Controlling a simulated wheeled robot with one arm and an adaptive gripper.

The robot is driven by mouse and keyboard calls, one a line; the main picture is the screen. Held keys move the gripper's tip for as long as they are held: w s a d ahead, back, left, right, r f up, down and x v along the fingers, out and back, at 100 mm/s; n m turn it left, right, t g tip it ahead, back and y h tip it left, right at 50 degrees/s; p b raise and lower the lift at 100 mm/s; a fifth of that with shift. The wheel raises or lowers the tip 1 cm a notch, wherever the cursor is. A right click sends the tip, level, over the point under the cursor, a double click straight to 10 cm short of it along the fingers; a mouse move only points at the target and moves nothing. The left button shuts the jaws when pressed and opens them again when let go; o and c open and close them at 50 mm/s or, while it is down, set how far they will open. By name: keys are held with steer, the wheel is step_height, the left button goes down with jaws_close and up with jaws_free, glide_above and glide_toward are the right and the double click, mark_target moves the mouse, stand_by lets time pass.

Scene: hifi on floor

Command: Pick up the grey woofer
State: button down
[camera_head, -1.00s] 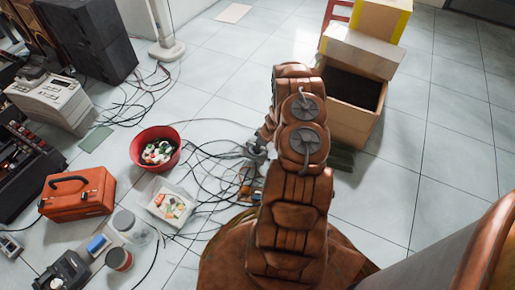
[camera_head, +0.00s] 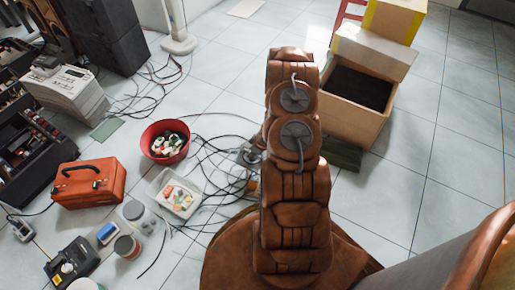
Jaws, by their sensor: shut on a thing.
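My arm rises in the middle of the head view and covers most of its own end. Only a small grey part of my gripper (camera_head: 250,156) shows at the left edge of the arm, above dark cables on the floor. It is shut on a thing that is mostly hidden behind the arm. I cannot make out the shape of the held thing, or whether it is the grey woofer. No other thing in view is clearly a grey woofer. A tall dark box, perhaps a speaker (camera_head: 112,50), stands at the upper left.
Left of the arm are a red bowl (camera_head: 165,142), a clear tray (camera_head: 177,195), an orange toolbox (camera_head: 90,185), jars (camera_head: 137,215) and a white machine (camera_head: 68,97). Loose cables (camera_head: 215,160) cover the floor. An open carton (camera_head: 350,110) stands right behind the arm.

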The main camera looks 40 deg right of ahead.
mark_target(242, 163)
steer(key=shift+s+a+r+p, duration=0.1)
steer(key=shift+s+a, duration=0.05)
steer(key=shift+a, duration=0.75)
steer(key=shift+s+a+r+p, duration=0.15)
steer(key=shift+a, duration=0.75)
steer(key=shift+s+a+r+p, duration=0.1)
steer(key=shift+s+a, duration=0.05)
steer(key=shift+a, duration=0.75)
steer(key=shift+a+r, duration=0.15)
steer(key=shift+r, duration=0.1)
steer(key=shift+s+r+p, duration=0.1)
steer(key=shift+r+p, duration=1.15)
steer(key=shift+r, duration=0.05)
